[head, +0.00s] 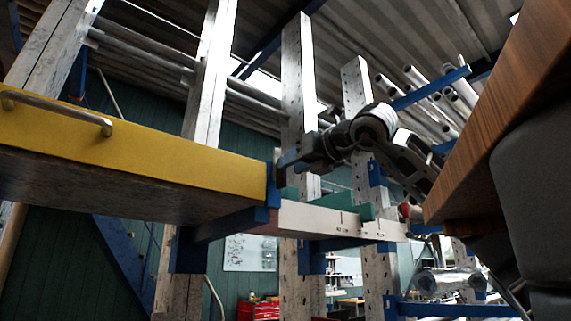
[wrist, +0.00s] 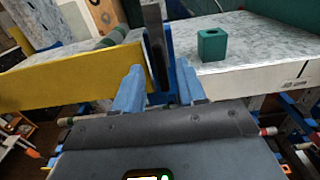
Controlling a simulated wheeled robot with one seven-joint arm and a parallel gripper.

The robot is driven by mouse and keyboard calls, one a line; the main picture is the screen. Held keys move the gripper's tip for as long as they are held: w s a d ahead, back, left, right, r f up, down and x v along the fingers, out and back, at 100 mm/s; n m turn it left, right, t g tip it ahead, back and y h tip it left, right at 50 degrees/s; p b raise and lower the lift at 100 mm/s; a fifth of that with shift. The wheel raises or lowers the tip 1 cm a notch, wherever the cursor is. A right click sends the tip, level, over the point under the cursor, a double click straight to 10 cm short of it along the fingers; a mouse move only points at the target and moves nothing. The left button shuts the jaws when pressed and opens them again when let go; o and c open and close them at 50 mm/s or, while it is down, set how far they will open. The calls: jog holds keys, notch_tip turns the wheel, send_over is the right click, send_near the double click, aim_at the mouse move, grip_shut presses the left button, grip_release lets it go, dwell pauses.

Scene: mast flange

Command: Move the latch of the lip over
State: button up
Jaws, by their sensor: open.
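The yellow-fronted lip (head: 130,140) is a board with a bar handle, at the left of the head view. It also shows at the left of the wrist view (wrist: 70,80). A blue upright bracket (head: 272,186) stands at its right end. In the wrist view a dark upright bar (wrist: 155,45) rises beside the lip's end; it looks like the latch, but I cannot be sure. My gripper (head: 286,160) is just above the bracket. In the wrist view its blue fingers (wrist: 160,90) are apart, with the bar beyond and between them. I cannot tell whether they touch it.
A white-edged shelf (head: 318,220) adjoins the bracket on the right, with a green hollow block (wrist: 212,45) on it. Perforated rack posts (head: 297,80) stand behind my gripper. A wooden top (head: 500,110) is close at the right.

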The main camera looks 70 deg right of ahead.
jog(key=x, duration=0.3)
jog(key=shift+w+p, duration=0.15)
jog(key=shift+p, duration=0.2)
grip_shut()
dwell(0.5)
